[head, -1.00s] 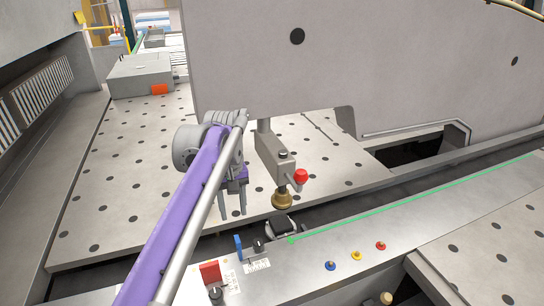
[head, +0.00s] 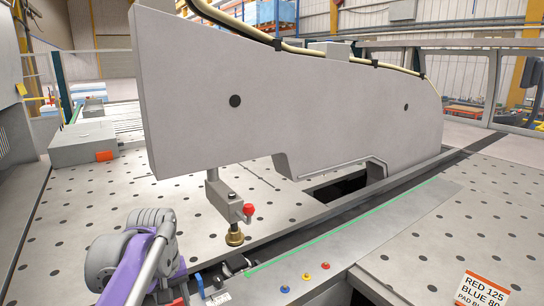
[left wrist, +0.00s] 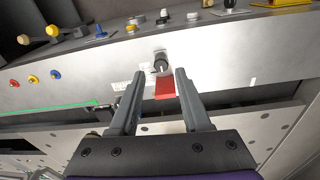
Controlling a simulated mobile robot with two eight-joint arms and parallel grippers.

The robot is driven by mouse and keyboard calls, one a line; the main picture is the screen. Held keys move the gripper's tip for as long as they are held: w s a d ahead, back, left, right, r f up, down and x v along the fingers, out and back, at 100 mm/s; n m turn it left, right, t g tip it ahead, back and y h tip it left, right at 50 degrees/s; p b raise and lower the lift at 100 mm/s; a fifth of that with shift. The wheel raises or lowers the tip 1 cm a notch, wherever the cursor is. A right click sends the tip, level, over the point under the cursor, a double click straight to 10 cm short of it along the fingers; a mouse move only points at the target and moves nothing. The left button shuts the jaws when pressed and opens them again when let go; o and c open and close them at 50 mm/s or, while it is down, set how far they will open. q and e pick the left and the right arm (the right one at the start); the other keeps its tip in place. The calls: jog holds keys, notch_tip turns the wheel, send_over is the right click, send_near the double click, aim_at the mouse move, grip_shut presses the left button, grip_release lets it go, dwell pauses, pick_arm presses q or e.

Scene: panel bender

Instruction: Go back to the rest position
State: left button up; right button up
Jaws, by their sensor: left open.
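My left arm (head: 130,262), purple with grey joints, stands at the lower left of the head view. In that view its fingers are hidden behind or below the wrist. In the left wrist view my left gripper (left wrist: 153,103) is open and empty. Its fingers point toward the panel with a black knob (left wrist: 160,63) and a red block (left wrist: 166,88), and nothing is between them. My right gripper is not in view.
A large grey machine arm (head: 290,110) spans the perforated table (head: 110,200). A brass-tipped fitting (head: 235,236) with a red knob (head: 249,209) hangs from it. Blue, yellow and red buttons (head: 308,276) line the front rail. A sign (head: 482,292) lies at lower right.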

pick_arm(q)
jog(key=s+d+f+m+t, duration=0.1)
jog(key=s+f+m+t, duration=0.1)
jog(key=s+f, duration=0.6)
jog(key=s+d+f+m+t, duration=0.2)
jog(key=s+f+m, duration=0.1)
jog(key=s+f, duration=0.4)
jog(key=shift+s+d+f+m+t, duration=0.25)
jog(key=shift+s+f+m+t, duration=0.15)
jog(key=shift+s, duration=0.25)
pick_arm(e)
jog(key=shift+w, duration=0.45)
